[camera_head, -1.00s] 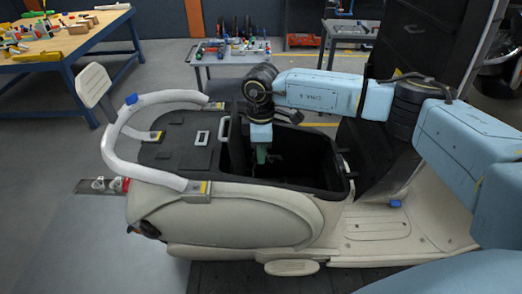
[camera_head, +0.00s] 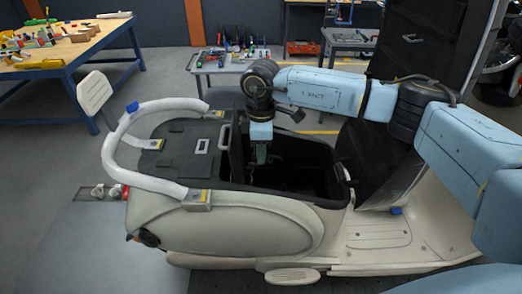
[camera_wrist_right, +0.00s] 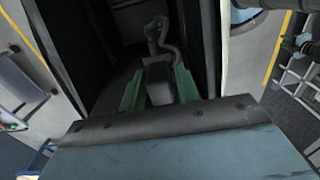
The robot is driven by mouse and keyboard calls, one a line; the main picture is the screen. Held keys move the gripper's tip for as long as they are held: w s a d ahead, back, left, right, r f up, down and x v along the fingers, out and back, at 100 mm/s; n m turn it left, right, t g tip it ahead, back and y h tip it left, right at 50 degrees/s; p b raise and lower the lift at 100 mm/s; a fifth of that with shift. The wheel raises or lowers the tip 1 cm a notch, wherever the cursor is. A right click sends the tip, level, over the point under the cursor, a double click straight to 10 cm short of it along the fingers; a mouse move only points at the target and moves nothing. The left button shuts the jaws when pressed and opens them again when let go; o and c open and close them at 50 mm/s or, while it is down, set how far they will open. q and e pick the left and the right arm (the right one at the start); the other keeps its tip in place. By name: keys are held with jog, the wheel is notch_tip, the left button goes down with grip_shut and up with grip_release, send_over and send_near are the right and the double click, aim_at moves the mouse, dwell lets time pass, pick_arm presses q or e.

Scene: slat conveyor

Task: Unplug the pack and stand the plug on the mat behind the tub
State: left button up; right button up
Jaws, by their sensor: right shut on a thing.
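My right gripper (camera_head: 261,155) points down into the black tub (camera_head: 236,186) of a cream scooter. In the right wrist view, its green fingers (camera_wrist_right: 158,88) are shut on a pale grey plug (camera_wrist_right: 160,84). A grey cable (camera_wrist_right: 160,34) curves up from the plug's far side. A grey surface beyond it in the tub (camera_wrist_right: 130,18) may be the pack; its outline is too dark to tell. Whether the plug is still seated cannot be told. A dark flat mat-like panel (camera_head: 176,157) lies behind the tub, to its left. My left gripper is not in view.
A white rail (camera_head: 122,117) curves around the dark panel. A small light frame (camera_head: 202,146) and an upright handle (camera_head: 225,135) stand near the tub's left edge. The raised dark seat (camera_head: 415,50) stands to the right. Benches stand behind.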

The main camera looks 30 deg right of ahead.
jog(key=shift+r, duration=1.8)
jog(key=shift+a+r, duration=0.1)
jog(key=shift+r, duration=2.75)
notch_tip(320, 180, up, 5)
jog(key=shift+r, duration=0.1)
jog(key=w+a, duration=0.2)
jog(key=a, duration=0.5)
jog(key=w+a, duration=0.2)
jog(key=a, duration=0.6)
jog(key=shift+w+a+f, duration=0.25)
jog(key=shift+w, duration=0.15)
